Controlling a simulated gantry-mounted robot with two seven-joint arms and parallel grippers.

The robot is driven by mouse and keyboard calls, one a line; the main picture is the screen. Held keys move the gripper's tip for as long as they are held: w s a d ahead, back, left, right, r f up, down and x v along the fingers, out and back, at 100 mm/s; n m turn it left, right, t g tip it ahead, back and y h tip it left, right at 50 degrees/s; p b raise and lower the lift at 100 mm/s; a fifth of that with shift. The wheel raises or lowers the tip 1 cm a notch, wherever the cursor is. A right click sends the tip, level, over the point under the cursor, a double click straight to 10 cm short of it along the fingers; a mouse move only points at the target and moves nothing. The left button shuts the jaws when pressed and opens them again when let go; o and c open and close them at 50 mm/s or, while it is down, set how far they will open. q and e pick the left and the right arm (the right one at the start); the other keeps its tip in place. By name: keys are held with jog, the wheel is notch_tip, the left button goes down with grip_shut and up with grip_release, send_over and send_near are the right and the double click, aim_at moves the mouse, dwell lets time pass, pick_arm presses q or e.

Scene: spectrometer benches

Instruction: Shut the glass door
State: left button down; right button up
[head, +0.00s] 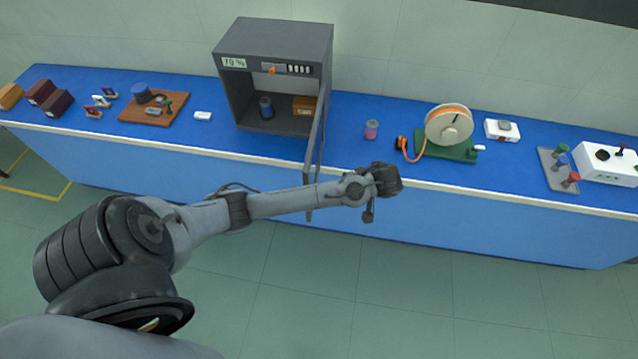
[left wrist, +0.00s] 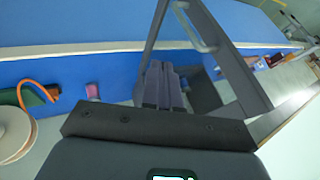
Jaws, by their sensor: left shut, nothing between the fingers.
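The glass door (head: 317,145) of the grey cabinet (head: 276,42) stands open, swung out from the cabinet's right side over the front edge of the bench. In the left wrist view, the door frame (left wrist: 240,75) and its bar handle (left wrist: 194,30) show close behind the fingers. My left arm crosses in front of the door in the head view. My left gripper (head: 368,214) is to the right of the door, shut and empty; its fingers (left wrist: 160,78) show in the wrist view. I cannot tell whether they touch the door. My right gripper is not in view.
Inside the cabinet are a dark blue jar (head: 266,107) and an orange-brown box (head: 303,105). On the blue bench to its right stand a pink vial (head: 371,130) and a spool (head: 449,124) on a green base. The floor in front is clear.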

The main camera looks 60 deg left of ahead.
pick_arm(q)
jog(key=s+a+f, duration=0.4)
jog(key=a+f, duration=0.2)
jog(key=a, duration=0.3)
jog(key=shift+s+f+n, duration=0.25)
jog(key=shift+n, duration=0.15)
dwell(0.4)
